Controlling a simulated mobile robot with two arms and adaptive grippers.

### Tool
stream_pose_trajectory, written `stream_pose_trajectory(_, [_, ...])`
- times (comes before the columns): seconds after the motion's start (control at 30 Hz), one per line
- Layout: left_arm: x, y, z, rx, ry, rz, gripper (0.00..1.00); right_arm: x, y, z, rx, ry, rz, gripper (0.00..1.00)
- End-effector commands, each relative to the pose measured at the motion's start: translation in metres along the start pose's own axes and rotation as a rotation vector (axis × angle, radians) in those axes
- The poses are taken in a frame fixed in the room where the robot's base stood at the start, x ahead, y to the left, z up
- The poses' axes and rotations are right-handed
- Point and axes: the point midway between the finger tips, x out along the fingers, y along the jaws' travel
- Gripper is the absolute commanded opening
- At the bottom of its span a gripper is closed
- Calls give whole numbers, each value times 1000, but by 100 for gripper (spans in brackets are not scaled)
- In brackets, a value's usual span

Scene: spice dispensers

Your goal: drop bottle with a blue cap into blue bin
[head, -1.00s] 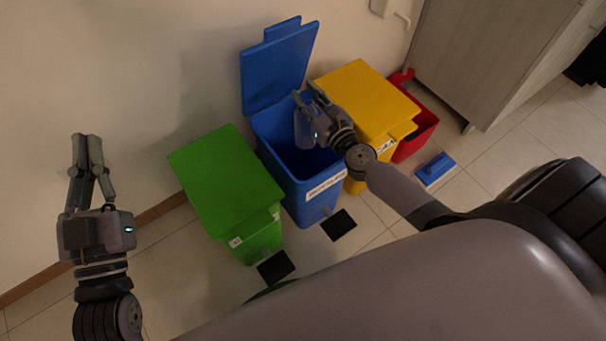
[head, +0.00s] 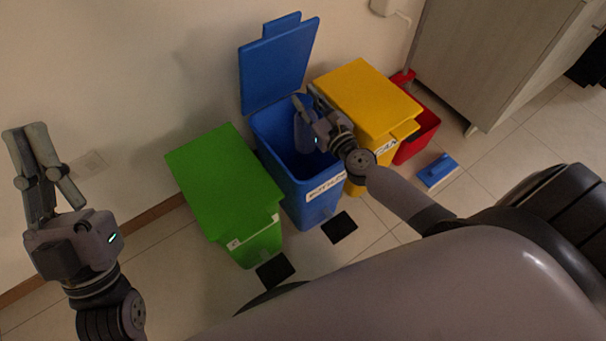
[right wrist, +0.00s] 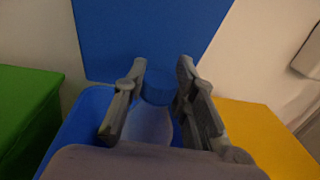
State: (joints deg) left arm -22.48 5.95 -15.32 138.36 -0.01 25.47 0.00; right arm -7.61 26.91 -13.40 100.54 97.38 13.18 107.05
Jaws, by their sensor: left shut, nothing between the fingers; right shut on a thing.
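The blue bin (head: 310,196) stands between two other bins with its lid (head: 280,66) raised against the wall. My right gripper (head: 304,104) is over the bin's opening, shut on a clear bottle (head: 304,133) that hangs at the mouth of the bin. In the right wrist view the bottle (right wrist: 148,125) and its blue cap (right wrist: 158,87) show between the fingers of my right gripper (right wrist: 160,75). The bottle's lower part is hidden there by my gripper body. My left gripper (head: 40,165) is shut and empty at the far left, away from the bins.
A green bin (head: 222,182) with a shut lid stands left of the blue bin. A yellow bin (head: 362,98) with a shut lid stands close on the right, then a red bin (head: 421,133). A blue object (head: 437,171) lies on the floor. A cabinet (head: 490,55) stands behind.

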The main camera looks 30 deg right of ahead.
Motion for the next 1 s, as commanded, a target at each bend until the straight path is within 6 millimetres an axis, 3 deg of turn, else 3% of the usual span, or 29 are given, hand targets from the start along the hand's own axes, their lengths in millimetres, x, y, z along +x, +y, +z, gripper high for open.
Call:
stream_pose_trajectory(0.07, [0, 0, 0, 0, 0, 0, 0, 0, 0, 0, 0, -1, 0, 0])
stream_pose_trajectory(0.1, [0, 0, 0, 0, -1, 0, 0, 0, 0, 0, 0, -1, 0, 26])
stream_pose_trajectory(0.43, [0, 0, 0, 0, -2, 0, 0, 0, 0, 0, 0, 0, 0, 48])
stream_pose_trajectory(0.77, [0, 0, 1, 1, -2, -1, 0, -1, 0, 0, 0, 1, 0, 49])
stream_pose_trajectory(1.0, [0, 0, 1, 0, -2, -1, 0, -29, 0, -1, 1, 3, 1, 49])
